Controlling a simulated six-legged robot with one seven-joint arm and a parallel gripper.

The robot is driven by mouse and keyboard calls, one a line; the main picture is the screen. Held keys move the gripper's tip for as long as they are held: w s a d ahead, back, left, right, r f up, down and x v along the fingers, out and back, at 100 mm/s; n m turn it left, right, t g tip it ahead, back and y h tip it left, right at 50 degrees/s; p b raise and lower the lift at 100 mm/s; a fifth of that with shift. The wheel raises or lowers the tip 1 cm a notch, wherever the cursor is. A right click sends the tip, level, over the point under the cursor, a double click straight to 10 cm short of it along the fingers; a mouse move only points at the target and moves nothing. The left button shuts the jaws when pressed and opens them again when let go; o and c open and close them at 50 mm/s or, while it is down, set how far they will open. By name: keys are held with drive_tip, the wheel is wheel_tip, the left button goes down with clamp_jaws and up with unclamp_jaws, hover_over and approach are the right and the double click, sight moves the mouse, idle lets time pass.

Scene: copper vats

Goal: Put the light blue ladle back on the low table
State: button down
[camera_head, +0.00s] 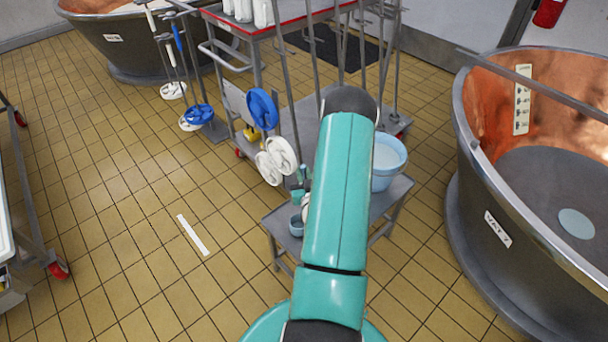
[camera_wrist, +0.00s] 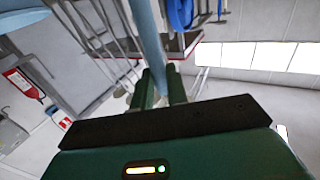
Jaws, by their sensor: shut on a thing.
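The light blue ladle's handle (camera_wrist: 146,35) stands between the fingers of my gripper (camera_wrist: 162,88) in the wrist view. My gripper is shut on it. The handle runs up out of the top of that view, so its far end is out of sight there. In the head view my arm covers most of the gripper and ladle. The low grey table (camera_head: 396,197) is under and behind my arm. A small blue-grey cup shape (camera_head: 296,226) shows at its left end; I cannot tell whether it is the ladle's bowl or whether it touches the table.
A light blue bucket (camera_head: 389,163) stands at the low table's right side. A red-edged trolley (camera_head: 226,24) with blue and white round tools is behind. A large copper vat (camera_head: 487,225) is close on the right. The tiled floor at left is mostly clear.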

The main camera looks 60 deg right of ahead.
drive_tip(key=shift+f, duration=0.15)
drive_tip(key=c, duration=1.4)
unclamp_jaws()
